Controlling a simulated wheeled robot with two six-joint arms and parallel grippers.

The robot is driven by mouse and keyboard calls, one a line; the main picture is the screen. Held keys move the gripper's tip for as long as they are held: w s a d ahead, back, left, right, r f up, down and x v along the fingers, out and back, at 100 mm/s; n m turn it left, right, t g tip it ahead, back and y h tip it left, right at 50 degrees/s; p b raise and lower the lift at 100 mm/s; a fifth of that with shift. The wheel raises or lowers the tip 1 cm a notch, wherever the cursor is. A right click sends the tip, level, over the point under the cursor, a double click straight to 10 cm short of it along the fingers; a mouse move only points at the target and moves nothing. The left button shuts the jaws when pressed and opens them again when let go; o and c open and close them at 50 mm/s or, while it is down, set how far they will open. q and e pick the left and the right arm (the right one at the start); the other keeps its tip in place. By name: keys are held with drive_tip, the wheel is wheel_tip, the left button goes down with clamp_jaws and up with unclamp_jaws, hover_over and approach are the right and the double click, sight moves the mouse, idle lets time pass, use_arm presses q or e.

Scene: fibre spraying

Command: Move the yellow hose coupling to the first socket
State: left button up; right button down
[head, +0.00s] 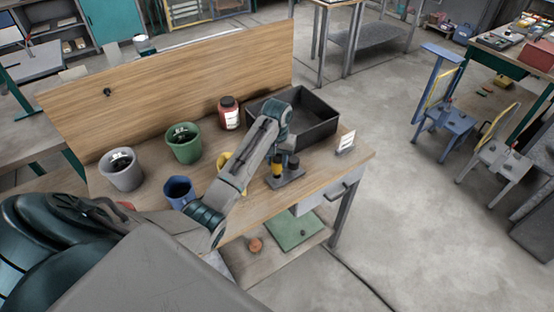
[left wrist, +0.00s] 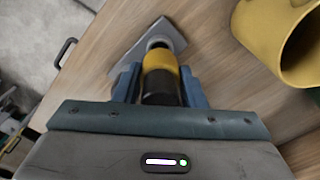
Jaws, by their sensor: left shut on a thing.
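The yellow hose coupling (left wrist: 160,62), with a black lower section, is between the fingers of my left gripper (left wrist: 158,85) in the left wrist view. The gripper is shut on it. It also shows in the head view (head: 277,168), over the grey socket block (head: 289,179) near the table's front right. The block's corner shows past the coupling in the left wrist view (left wrist: 158,33). I cannot tell how deep the coupling sits or which socket it is over. My left forearm and wrist hide part of this area in the head view. My right gripper is out of view.
A black tray (head: 318,127) stands behind the block, and a white label card (head: 346,142) to its right. A yellow mug (left wrist: 283,40) is close beside my gripper. Blue (head: 179,191), green (head: 183,146) and grey (head: 121,170) mugs and a red jar (head: 229,113) stand further left.

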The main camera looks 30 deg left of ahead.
sight(277, 166)
use_arm(q)
drive_tip(key=shift+f, duration=1.6)
drive_tip(key=o, duration=1.1)
